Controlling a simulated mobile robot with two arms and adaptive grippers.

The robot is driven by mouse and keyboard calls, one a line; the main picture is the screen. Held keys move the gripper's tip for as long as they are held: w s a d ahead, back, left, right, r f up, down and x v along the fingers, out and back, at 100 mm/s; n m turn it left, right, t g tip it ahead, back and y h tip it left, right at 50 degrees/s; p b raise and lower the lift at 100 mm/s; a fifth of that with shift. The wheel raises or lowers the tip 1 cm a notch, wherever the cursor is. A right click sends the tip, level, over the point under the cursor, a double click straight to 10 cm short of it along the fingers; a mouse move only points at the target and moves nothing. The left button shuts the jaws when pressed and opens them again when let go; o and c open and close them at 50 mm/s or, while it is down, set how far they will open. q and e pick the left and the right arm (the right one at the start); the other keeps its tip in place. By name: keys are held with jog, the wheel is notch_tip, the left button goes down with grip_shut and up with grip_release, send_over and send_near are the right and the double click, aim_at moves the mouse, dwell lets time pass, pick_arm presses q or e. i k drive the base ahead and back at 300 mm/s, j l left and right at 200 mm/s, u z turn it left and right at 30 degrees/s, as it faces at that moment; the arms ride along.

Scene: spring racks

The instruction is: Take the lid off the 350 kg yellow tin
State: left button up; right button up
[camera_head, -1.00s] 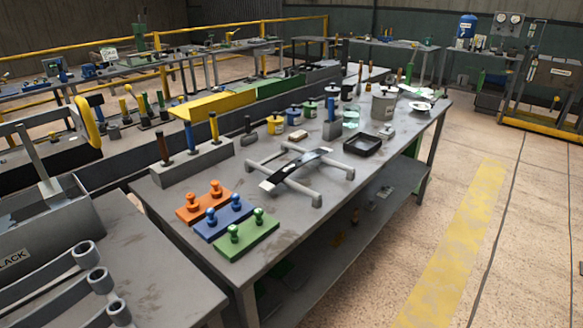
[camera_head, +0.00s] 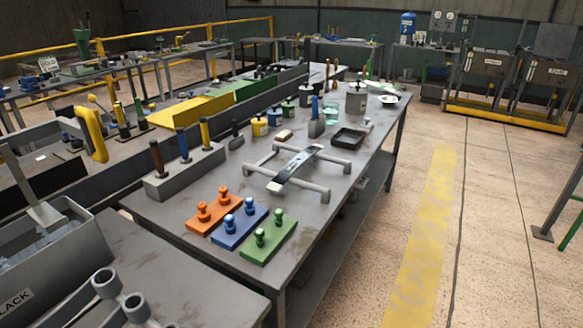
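A small yellow tin (camera_head: 260,126) stands upright on the long grey workbench, beyond the grey tube frame. Its top looks dark, as if a lid is on; its label is too small to read. A blue tin (camera_head: 275,117) and a green tin (camera_head: 289,110) stand just behind it in a row. Neither of my grippers shows in the head view.
Open floor with a yellow stripe (camera_head: 423,235) lies to the right.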

aim_at(257, 120)
jog(key=l+u, duration=0.1)
jog(key=u, duration=0.35)
jog(key=i+l+u, duration=0.15)
jog(key=l+u, duration=0.3)
jog(key=l, duration=0.5)
jog(key=l+u, duration=0.45)
jog(key=l, duration=1.1)
jog(key=k+l, duration=0.1)
jog(key=l, duration=0.55)
jog(key=k+l+u, duration=0.1)
jog(key=l, duration=1.15)
jog(key=k+l, duration=0.15)
jog(key=l, duration=0.85)
jog(key=i+l, duration=0.15)
jog(key=l, duration=0.15)
jog(key=u, duration=0.05)
